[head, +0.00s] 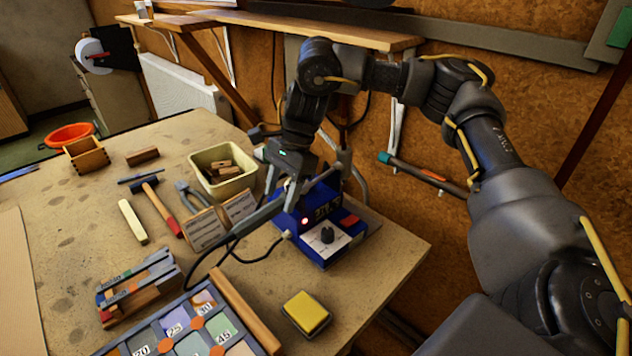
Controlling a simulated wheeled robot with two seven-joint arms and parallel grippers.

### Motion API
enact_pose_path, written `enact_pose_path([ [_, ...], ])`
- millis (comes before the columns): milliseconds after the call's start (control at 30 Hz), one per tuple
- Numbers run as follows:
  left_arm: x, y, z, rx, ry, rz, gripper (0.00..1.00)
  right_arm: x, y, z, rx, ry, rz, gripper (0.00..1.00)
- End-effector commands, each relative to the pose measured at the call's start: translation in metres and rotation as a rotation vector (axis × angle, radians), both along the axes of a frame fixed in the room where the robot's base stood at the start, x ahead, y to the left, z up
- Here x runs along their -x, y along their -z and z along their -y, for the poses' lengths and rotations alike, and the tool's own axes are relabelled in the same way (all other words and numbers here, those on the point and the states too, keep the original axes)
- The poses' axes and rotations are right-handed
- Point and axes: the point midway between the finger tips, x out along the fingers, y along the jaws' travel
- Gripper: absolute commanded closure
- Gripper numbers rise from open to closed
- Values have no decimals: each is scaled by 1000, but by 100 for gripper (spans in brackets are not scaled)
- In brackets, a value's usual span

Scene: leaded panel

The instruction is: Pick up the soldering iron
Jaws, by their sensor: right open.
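The blue soldering station (322,235) stands near the table's right edge, with a lit display, a red light and a black knob. A long dark grey rod (245,226), which looks like the soldering iron, slants down and left from the station. A black cord runs near its lower left end. My right gripper (300,194) is open over the station, with its fingers at the rod's upper end. The fingers and wrist hide that end and part of the station, so I cannot tell whether they touch the rod. My left gripper is not in view.
The leaded panel (183,334) with numbered glass pieces lies at the front. A yellow sponge (306,312) sits right of it. A cream bin (222,171), pliers (190,196), a hammer (158,205) and cards (204,229) lie left of the station.

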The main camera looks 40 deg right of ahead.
Motion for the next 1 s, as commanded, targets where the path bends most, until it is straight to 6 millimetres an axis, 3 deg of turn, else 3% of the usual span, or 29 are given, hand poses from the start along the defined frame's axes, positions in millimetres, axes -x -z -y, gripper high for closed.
enact_pose_path([
  [200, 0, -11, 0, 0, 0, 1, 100, 4, 25, -9, 1, 0, -3, 47],
  [500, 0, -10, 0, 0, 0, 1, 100, 3, 30, -11, 1, 1, 0, 48],
  [900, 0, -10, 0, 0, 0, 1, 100, 3, 29, -11, 1, 1, 0, 100],
  [1000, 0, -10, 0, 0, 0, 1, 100, 3, 29, -11, 0, 0, 1, 100],
])
